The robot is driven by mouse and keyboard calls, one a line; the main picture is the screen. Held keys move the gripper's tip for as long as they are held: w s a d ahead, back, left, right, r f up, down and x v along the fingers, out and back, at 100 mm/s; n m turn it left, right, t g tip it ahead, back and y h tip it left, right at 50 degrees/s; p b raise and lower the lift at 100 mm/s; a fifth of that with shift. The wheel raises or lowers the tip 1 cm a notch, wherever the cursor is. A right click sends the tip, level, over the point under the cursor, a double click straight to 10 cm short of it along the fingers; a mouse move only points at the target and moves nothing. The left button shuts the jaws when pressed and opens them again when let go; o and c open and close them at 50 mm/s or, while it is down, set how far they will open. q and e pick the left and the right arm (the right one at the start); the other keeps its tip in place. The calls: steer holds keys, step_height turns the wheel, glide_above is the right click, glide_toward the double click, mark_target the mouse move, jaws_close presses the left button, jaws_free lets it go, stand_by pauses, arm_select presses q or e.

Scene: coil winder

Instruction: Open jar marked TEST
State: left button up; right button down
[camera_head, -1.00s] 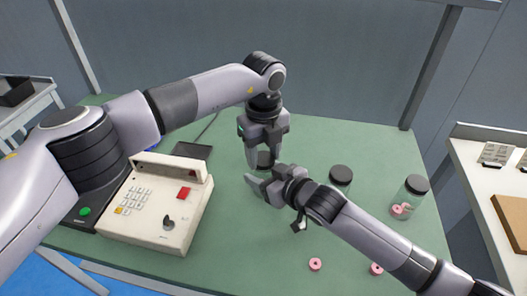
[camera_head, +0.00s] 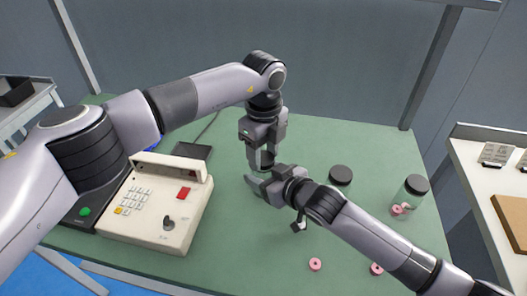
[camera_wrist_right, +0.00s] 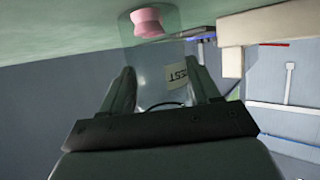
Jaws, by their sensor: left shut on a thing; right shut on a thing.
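The TEST jar (camera_wrist_right: 150,58) is clear glass, seen upside down in the right wrist view. Its white label (camera_wrist_right: 177,80) reads TEST, and a pink spool (camera_wrist_right: 147,22) lies inside. My right gripper (camera_wrist_right: 163,85) is shut on the jar's sides, one finger on each side. In the head view the right gripper (camera_head: 262,180) reaches in low from the right and hides most of the jar. My left gripper (camera_head: 262,158) points straight down above it, shut on the jar's dark lid, which is mostly hidden between the fingers. I cannot tell whether the lid is still seated.
A beige coil winder (camera_head: 150,222) with keypad stands at the left. A dark-lidded jar (camera_head: 340,176) and a jar with pink spools (camera_head: 414,190) stand to the right. Loose pink spools (camera_head: 315,264) (camera_head: 376,268) lie at the front. The green table (camera_head: 245,250) is clear at front centre.

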mark_target(263, 158)
arm_select(q)
steer(key=shift+r, duration=0.2)
steer(key=shift+r, duration=0.85)
steer(key=shift+r, duration=2.05)
arm_select(e)
steer(key=shift+c, duration=0.8)
jaws_free()
steer(key=shift+s, duration=0.1)
